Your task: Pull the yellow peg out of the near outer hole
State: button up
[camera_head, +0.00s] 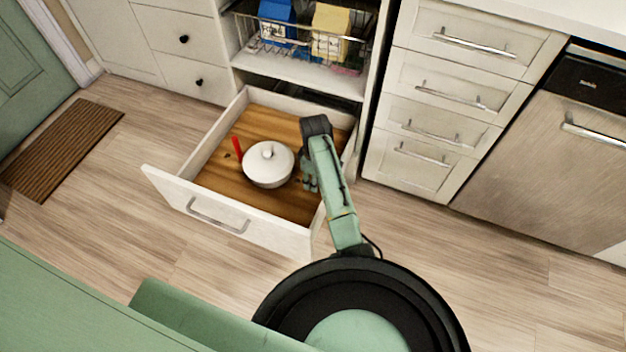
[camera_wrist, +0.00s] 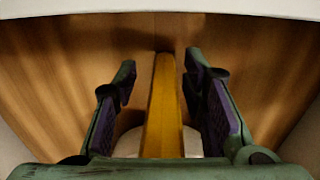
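The yellow peg (camera_wrist: 163,110) runs up the middle of the wrist view, between my two fingers. Its far end meets the wooden board near a dark patch; the hole itself is not clearly visible. My gripper (camera_wrist: 160,75) is open, with a visible gap between each finger and the peg. In the head view my gripper (camera_head: 311,184) is low in the open drawer, right of the white lidded pot (camera_head: 268,165). The yellow peg is hidden in the head view. A red peg (camera_head: 236,149) stands left of the pot, near a small dark hole.
The open drawer (camera_head: 262,229) has white walls around the wooden bottom (camera_head: 285,207). Its right wall is close to my arm. Above is a shelf with a blue box (camera_head: 275,22) and a yellow box (camera_head: 329,32). A closed drawer unit (camera_head: 430,145) stands to the right.

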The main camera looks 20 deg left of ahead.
jog(key=shift+s+f, duration=0.45)
jog(key=shift+f, duration=0.25)
jog(key=shift+s+f+p, duration=0.1)
jog(key=shift+s+p, duration=0.25)
jog(key=shift+p, duration=0.4)
dwell(0.6)
jog(key=shift+c, duration=0.3)
grip_shut()
dwell(0.6)
jog(key=shift+r+p, duration=1.95)
jog(key=shift+p, duration=0.2)
jog(key=shift+w+r+p, duration=0.15)
jog(key=shift+r+p, duration=0.4)
jog(key=shift+r, duration=0.1)
jog(key=shift+w+r+p, duration=0.15)
jog(key=shift+r+p, duration=0.4)
jog(key=shift+r, duration=0.05)
